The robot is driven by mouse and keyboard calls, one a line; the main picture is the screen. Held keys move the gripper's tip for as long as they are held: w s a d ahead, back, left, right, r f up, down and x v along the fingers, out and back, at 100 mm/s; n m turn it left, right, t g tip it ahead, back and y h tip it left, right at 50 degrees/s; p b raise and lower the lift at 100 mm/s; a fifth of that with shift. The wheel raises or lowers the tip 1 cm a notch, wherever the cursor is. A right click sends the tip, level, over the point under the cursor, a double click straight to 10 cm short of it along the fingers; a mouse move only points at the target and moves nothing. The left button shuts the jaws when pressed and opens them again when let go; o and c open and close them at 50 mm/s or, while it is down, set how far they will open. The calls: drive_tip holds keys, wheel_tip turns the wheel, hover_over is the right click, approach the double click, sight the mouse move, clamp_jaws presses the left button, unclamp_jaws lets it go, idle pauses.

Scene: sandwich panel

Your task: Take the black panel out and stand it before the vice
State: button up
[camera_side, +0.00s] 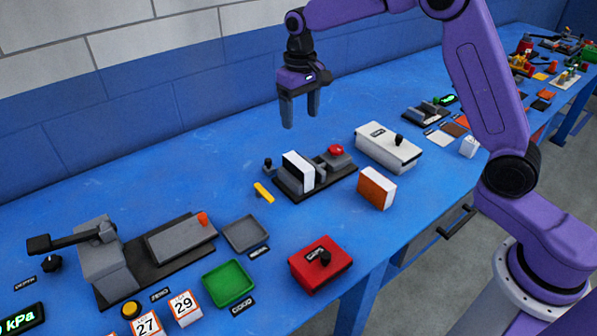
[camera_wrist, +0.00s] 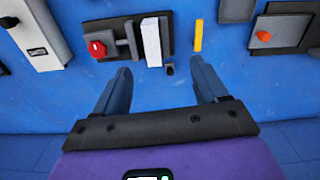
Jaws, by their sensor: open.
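The vice (camera_side: 318,180) is grey on a dark base, with a red knob (camera_side: 336,149) at its far right end. A black and white panel block (camera_side: 298,172) stands upright between its jaws. In the wrist view the block shows as a white strip (camera_wrist: 151,42) with a dark side, beside the vice's red knob (camera_wrist: 97,48). My gripper (camera_side: 301,118) is open and empty, pointing down above and behind the vice, clear of the block. In the wrist view its fingers (camera_wrist: 160,68) are spread, with the vice ahead of them. An orange and white panel (camera_side: 377,188) stands upright before the vice.
A yellow strip (camera_side: 263,192) lies left of the vice. A white switch box (camera_side: 388,148) stands to the right and a red box (camera_side: 320,264) nearer the front edge. A grey tray (camera_side: 245,235) and green tray (camera_side: 228,283) lie left.

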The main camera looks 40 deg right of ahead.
drive_tip(key=w+d+f+m, duration=0.1)
drive_tip(key=w+d, duration=0.1)
drive_tip(key=w, duration=0.1)
approach(299, 162)
drive_tip(key=f, duration=0.5)
drive_tip(key=shift+s+a, duration=0.1)
drive_tip(key=shift+s, duration=0.1)
drive_tip(key=shift+w+f, duration=0.2)
drive_tip(key=shift+f, duration=2.5)
drive_tip(key=c, duration=1.1)
wheel_tip(299, 162, up, 18)
drive_tip(key=shift+r, duration=0.1)
